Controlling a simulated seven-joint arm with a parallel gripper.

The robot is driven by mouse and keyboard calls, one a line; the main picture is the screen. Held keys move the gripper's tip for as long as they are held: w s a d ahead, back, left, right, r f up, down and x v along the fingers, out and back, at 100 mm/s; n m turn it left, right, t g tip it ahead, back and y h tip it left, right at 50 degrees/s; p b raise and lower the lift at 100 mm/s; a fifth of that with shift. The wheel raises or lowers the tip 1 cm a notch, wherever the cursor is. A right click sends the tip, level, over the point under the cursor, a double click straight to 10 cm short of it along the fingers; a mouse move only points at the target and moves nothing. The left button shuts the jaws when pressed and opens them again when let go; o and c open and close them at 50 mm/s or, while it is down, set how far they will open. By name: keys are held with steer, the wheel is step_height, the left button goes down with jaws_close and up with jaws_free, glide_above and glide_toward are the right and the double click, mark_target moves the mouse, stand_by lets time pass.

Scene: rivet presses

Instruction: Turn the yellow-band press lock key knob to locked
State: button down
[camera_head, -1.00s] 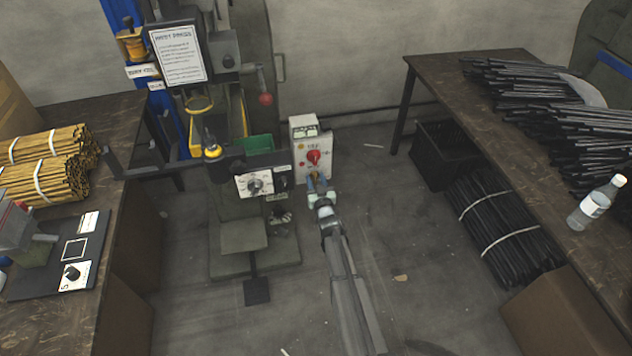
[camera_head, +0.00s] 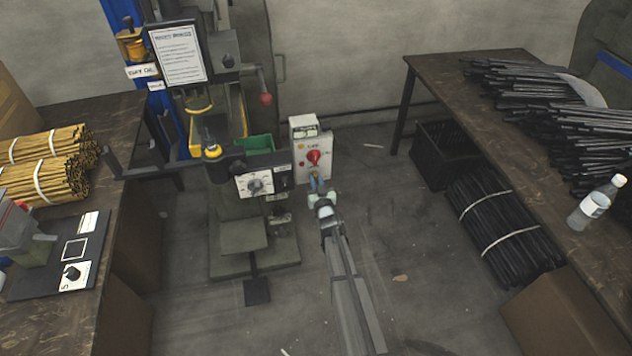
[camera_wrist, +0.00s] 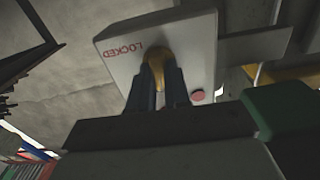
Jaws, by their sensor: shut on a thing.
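The press (camera_head: 240,235) stands left of centre in the head view, with a yellow band (camera_head: 212,152) on its spindle. A white control box (camera_head: 297,135) with a red knob (camera_head: 313,158) stands at its right. My gripper (camera_head: 316,181) is at the lower front of this box. In the wrist view, my gripper (camera_wrist: 158,75) is shut on a brass-yellow lock key knob (camera_wrist: 157,60), with one dark finger on each side. Red lettering LOCKED (camera_wrist: 124,51) is on the white panel left of the knob, upside down. The fingers partly hide the knob, and its exact angle is unclear.
A red button (camera_wrist: 197,95) is on the panel right of the fingers in the wrist view. The press's dial plate (camera_head: 255,184) is left of my gripper. Benches stand at left (camera_head: 125,170) and right (camera_head: 520,140). The floor between them is mostly clear.

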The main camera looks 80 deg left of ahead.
steer(key=m, duration=0.4)
steer(key=shift+w+m, duration=0.1)
steer(key=shift+m, duration=0.2)
steer(key=m, duration=0.4)
steer(key=shift+f+m, duration=0.1)
steer(key=shift+m, duration=0.2)
steer(key=shift+w+f+m, duration=0.1)
steer(key=shift+m, duration=4)
steer(key=c, duration=1.1)
jaws_free()
steer(key=shift+d, duration=0.1)
